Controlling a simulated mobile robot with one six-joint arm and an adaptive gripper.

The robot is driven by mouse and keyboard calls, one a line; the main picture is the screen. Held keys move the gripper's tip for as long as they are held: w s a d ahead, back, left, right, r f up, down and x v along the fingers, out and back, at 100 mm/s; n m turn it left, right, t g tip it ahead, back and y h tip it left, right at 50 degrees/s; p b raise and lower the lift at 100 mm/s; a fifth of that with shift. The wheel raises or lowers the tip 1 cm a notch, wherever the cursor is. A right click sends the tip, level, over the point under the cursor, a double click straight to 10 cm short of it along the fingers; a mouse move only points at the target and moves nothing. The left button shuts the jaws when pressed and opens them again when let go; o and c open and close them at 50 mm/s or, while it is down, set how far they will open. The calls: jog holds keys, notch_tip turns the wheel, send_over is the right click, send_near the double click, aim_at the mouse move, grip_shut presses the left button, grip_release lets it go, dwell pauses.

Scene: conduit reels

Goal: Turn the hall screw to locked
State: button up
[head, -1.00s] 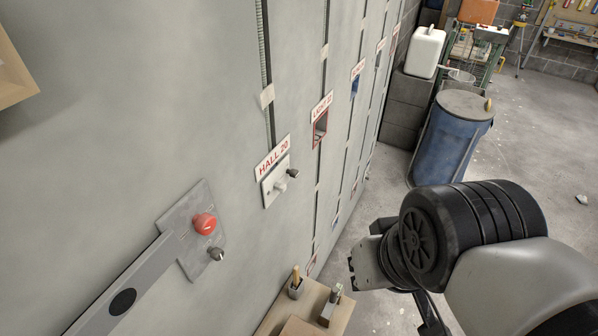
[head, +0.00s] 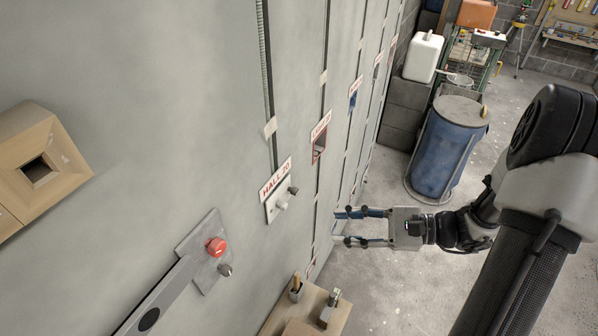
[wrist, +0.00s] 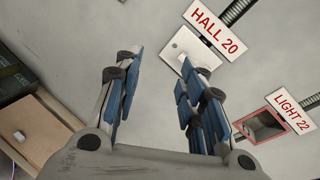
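The HALL 20 label (head: 275,178) is on the grey wall, above a white plate (head: 271,211). The plate carries a pale knob (head: 282,206) and, at its right edge, a dark screw knob (head: 293,190). I cannot tell which way the screw is turned. My gripper (head: 337,227) is open and empty, to the right of the plate and apart from it, with its fingers pointing at the wall.
A red button (head: 216,247) and a metal knob (head: 225,270) sit on a grey plate at lower left. The LIGHT 22 label (head: 321,126) has a red-framed recess below it. A wooden shelf (head: 338,318) with small items stands below. A blue barrel (head: 442,150) stands behind.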

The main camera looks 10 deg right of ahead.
jog(key=w+d+f+m+t+p, duration=0.1)
jog(key=w+d+f+m+t, duration=0.2)
jog(key=d+m+t, duration=0.25)
send_near(293, 191)
jog(key=x, duration=0.7)
jog(key=shift+w+f+h+b, duration=0.3)
jog(key=shift+f+h+b, duration=0.05)
jog(key=shift+h+b, duration=0.1)
grip_shut()
